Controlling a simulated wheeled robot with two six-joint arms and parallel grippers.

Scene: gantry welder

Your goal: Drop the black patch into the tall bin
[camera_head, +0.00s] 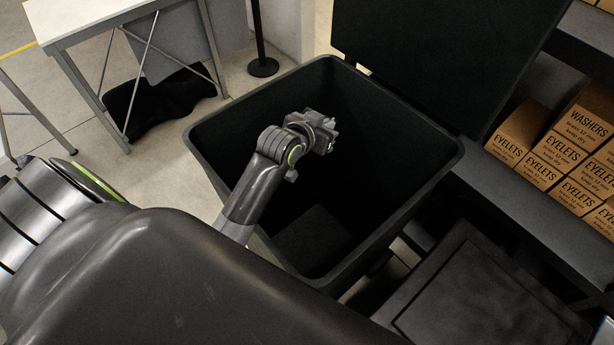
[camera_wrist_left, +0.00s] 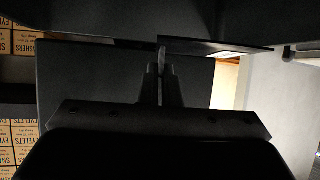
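The tall bin (camera_head: 205,150) is black, square-mouthed and open, with its lid (camera_head: 440,55) raised at the back right. My left gripper (camera_head: 330,135) is over the bin's mouth, inside its rim as seen from above. My right gripper is not in view.
Cartons marked eyelets and washers (camera_head: 560,150) stand on a shelf at the right. A white table (camera_head: 85,15) stands at the upper left, with a dark crumpled thing (camera_head: 170,100) beneath it. A black post base (camera_head: 263,67) stands behind the bin.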

